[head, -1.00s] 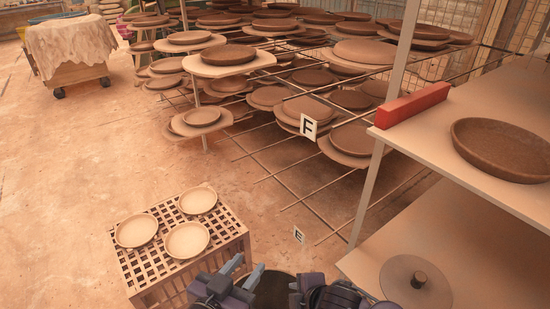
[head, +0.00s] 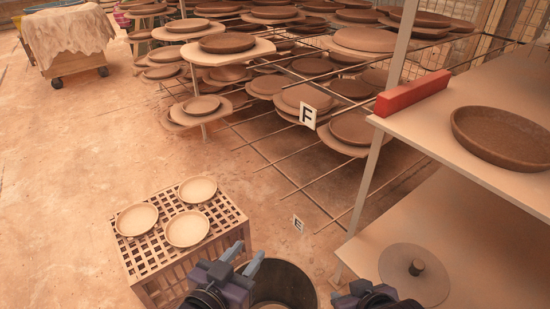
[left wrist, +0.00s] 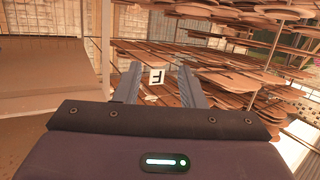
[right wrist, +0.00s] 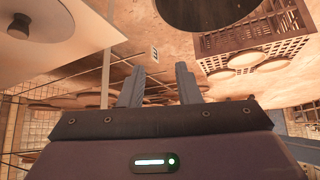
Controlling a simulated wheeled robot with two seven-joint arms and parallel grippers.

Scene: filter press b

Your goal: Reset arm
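My left gripper (head: 248,256) is over the floor just right of the slatted crate. Its two fingers stand apart with nothing between them, as the left wrist view (left wrist: 160,85) also shows. My right gripper (head: 356,291) is at the lower edge of the head view, left of the lower shelf. In the right wrist view (right wrist: 160,83) its fingers are apart and empty. Most of both arms is outside the head view.
A slatted crate (head: 222,236) bears three pale dishes (head: 187,229). A dark round bin (head: 290,278) stands between my grippers. At right, a shelf (head: 440,128) holds a red block (head: 412,93) and brown dish (head: 505,137); a knobbed disc (head: 414,274) lies below. Racks fill the back.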

